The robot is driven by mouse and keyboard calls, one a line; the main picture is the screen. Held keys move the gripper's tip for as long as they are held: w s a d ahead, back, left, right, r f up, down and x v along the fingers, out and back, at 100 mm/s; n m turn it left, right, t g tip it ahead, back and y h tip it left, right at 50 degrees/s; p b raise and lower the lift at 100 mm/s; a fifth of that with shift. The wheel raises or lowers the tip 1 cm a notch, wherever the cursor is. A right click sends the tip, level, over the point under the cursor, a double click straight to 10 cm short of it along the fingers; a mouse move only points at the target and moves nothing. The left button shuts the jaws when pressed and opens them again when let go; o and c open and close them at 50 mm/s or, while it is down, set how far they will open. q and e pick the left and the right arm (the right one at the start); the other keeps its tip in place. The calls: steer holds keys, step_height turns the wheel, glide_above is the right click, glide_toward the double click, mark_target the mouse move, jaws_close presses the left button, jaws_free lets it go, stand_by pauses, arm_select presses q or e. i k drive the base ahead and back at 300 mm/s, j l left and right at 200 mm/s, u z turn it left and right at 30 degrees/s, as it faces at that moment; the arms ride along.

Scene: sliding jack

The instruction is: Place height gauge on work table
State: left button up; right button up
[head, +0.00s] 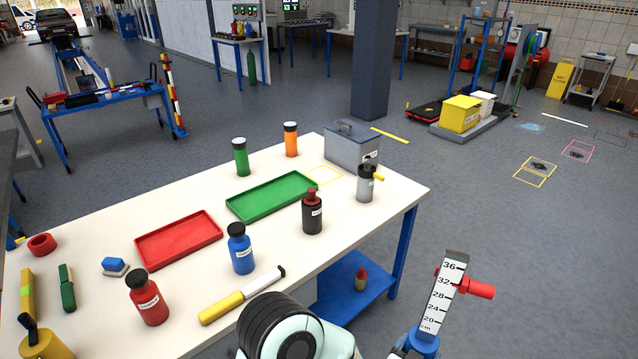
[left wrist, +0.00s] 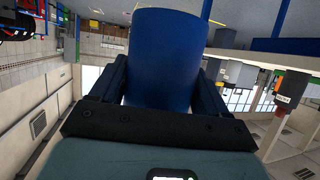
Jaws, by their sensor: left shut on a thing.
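The height gauge (head: 442,295) has a white scale with black numbers, a red pointer sticking out to the right, and a blue lower part. It is at the lower right of the head view, off the table's edge and slightly tilted. My left gripper (left wrist: 162,75) is shut on its blue round part, which fills the middle of the left wrist view. The fingers are mostly hidden in the head view. The work table (head: 280,235) has a pale top and blue legs and stands left of the gauge. My right gripper is not in view.
The table holds a green tray (head: 272,197), a red tray (head: 178,239), a grey box (head: 351,147), several bottles and a yellow-white tube (head: 242,296). A yellow outline (head: 323,175) marks bare tabletop beside the grey box. Open floor lies right of the table.

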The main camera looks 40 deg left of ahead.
mark_target(318, 174)
steer(key=i+l+u, duration=0.2)
steer(key=i+u, duration=0.25)
steer(key=i+l+u, duration=0.3)
steer(key=u, duration=0.15)
